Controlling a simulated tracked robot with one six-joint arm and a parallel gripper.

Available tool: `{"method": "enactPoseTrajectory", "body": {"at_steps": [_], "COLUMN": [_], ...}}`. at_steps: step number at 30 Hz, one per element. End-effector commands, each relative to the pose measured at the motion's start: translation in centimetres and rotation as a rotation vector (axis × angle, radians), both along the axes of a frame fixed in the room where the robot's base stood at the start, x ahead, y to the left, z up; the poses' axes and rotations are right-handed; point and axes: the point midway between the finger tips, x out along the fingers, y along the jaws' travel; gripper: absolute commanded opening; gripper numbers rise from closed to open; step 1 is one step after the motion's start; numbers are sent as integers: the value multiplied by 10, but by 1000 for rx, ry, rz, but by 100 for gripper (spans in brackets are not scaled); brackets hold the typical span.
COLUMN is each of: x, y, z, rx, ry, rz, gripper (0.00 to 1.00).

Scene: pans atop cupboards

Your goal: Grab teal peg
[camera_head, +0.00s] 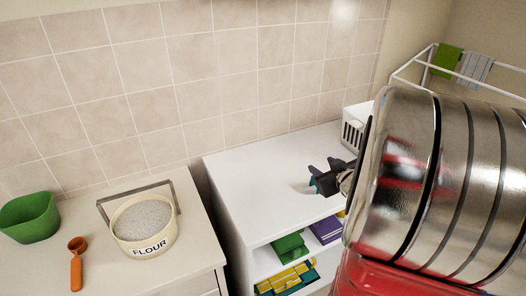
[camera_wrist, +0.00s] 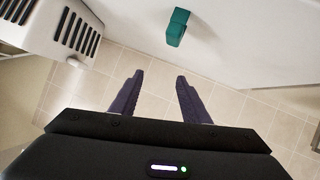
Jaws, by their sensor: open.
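The teal peg (camera_wrist: 177,27) is a small blocky piece in the wrist view, at the top centre against the white cupboard top. It lies beyond my fingertips, a little right of the middle of the gap, and nothing is between the jaws. My gripper (camera_wrist: 160,76) is open, with two dark fingers spread apart. In the head view my gripper (camera_head: 319,176) is over the white cupboard top (camera_head: 262,185). A small teal patch (camera_head: 313,182) shows close to the fingers, and most of it is hidden by them.
A white vented box (camera_wrist: 65,30) stands left in the wrist view. Open shelves below the cupboard top hold green, purple and yellow things (camera_head: 290,248). On the left counter are a flour tub (camera_head: 150,245), a green bowl (camera_head: 30,218) and an orange scoop (camera_head: 76,265).

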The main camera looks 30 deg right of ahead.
Motion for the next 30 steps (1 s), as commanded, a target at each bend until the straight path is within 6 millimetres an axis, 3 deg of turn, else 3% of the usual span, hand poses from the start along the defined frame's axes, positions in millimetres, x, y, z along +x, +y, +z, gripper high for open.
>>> {"method": "enactPoseTrajectory", "body": {"at_steps": [6, 13, 30], "x": [-31, -59, -57], "y": [-16, -13, -11], "z": [-33, -48, -51], "rx": [106, 209, 227], "ry": [-89, -178, -197], "rz": [80, 152, 170], "gripper": [42, 42, 42]}}
